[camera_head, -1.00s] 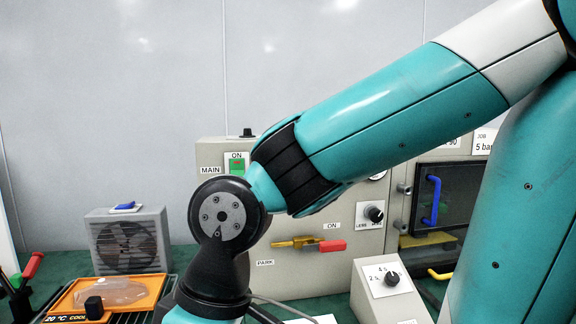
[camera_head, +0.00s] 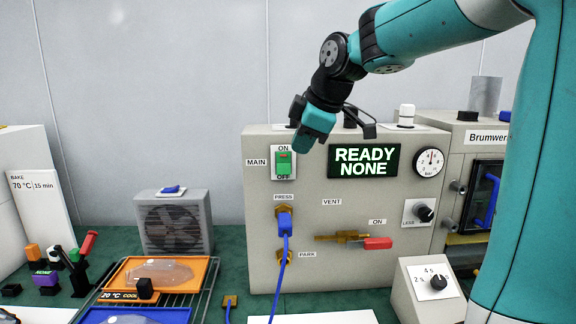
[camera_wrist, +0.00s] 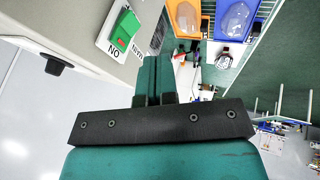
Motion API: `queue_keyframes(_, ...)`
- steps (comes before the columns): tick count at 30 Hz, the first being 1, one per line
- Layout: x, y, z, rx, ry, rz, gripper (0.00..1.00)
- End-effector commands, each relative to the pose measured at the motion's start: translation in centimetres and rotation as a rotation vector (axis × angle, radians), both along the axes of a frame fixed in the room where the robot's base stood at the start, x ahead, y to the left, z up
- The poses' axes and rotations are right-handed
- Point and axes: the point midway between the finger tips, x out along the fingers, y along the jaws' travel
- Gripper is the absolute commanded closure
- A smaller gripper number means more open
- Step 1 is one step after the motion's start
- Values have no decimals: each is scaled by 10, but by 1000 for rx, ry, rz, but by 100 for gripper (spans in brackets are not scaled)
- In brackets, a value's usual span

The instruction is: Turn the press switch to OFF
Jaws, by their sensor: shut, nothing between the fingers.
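The switch (camera_head: 284,162) is a green rocker on a white plate labelled MAIN, with ON above it and OFF below it. It is on the upper left of the beige press panel (camera_head: 350,275). The display (camera_head: 364,161) is lit and reads READY NONE. My gripper (camera_head: 304,146) is shut and empty, just right of the switch's top in the head view; the gap in depth is hard to judge. In the wrist view the shut fingers (camera_wrist: 154,82) point up the picture, and the green rocker (camera_wrist: 125,29) lies to their upper left, apart from them.
A blue plug and cable (camera_head: 285,224) hang at the PRESS socket below the switch. A red-handled lever (camera_head: 376,243), a gauge (camera_head: 429,162) and a LESS knob (camera_head: 424,213) are further right. A grey fan box (camera_head: 172,226) and orange tray (camera_head: 150,275) stand left.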

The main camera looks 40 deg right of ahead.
Motion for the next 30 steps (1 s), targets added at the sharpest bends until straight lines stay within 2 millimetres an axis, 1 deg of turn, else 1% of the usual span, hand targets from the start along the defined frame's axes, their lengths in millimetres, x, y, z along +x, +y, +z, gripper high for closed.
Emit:
queue_keyframes(1, 6, 2, -10, 4, 5, 3, 100)
queue_keyframes(6, 25, 5, -42, 3, 7, 3, 100)
queue_keyframes(9, 35, 6, -59, 3, 7, 3, 100)
queue_keyframes(10, 39, 5, -62, 2, 5, 2, 100)
queue_keyframes(12, 48, -3, -63, 2, 4, -1, 100)
queue_keyframes(15, 58, -9, -68, 3, 2, -1, 100)
queue_keyframes(18, 64, -13, -71, 3, 3, 1, 100)
queue_keyframes(22, 67, -15, -73, 1, 0, 1, 100)
queue_keyframes(30, 67, -15, -74, 1, 0, 1, 100)
